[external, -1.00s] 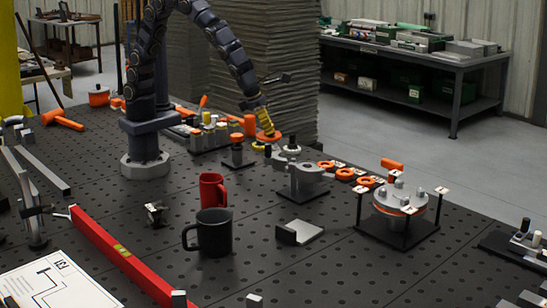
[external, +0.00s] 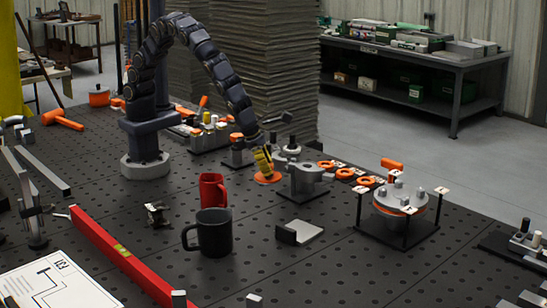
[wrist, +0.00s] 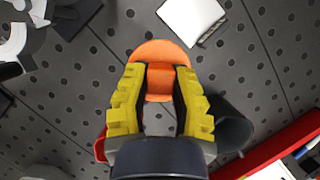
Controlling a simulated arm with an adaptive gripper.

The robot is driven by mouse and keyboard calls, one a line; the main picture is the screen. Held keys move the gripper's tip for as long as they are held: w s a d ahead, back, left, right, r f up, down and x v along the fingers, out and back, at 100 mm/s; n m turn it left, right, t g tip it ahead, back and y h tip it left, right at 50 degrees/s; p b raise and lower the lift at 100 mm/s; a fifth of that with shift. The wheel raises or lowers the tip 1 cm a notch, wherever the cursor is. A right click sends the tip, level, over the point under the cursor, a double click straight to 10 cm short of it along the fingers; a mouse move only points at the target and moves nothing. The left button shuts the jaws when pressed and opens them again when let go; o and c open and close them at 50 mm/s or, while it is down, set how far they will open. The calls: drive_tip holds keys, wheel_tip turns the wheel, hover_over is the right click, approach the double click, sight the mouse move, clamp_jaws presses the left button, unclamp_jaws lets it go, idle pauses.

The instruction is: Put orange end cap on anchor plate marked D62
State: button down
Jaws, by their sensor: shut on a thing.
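My gripper (external: 264,163), with yellow fingers, is shut on an orange end cap (external: 267,179). In the external view the cap is low over the table, left of a grey clamp-like block; I cannot tell whether it touches the table. In the wrist view the cap (wrist: 162,53) is a round orange disc with a narrower part between the fingertips (wrist: 160,85). Small white tags stand by a row of orange rings (external: 345,174) and around a round flanged fixture (external: 400,198). Their print is too small to read, so I cannot tell which plate is marked D62.
A grey block (external: 306,180) stands close right of my gripper. A red level (external: 120,255) lies front left. Bare perforated table lies between.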

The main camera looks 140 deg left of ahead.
drive_tip(key=w+f, duration=0.2)
drive_tip(key=w, duration=0.3)
approach(303, 231)
drive_tip(key=shift+w+a+f, duration=0.45)
drive_tip(key=shift+a+f, duration=0.3)
drive_tip(key=shift+w+a+f, duration=0.1)
drive_tip(key=shift+w+f, duration=0.3)
drive_tip(key=shift+f, duration=0.2)
wheel_tip(303, 231, down, 3)
drive_tip(key=c, duration=1)
unclamp_jaws()
drive_tip(key=shift+f, duration=0.1)
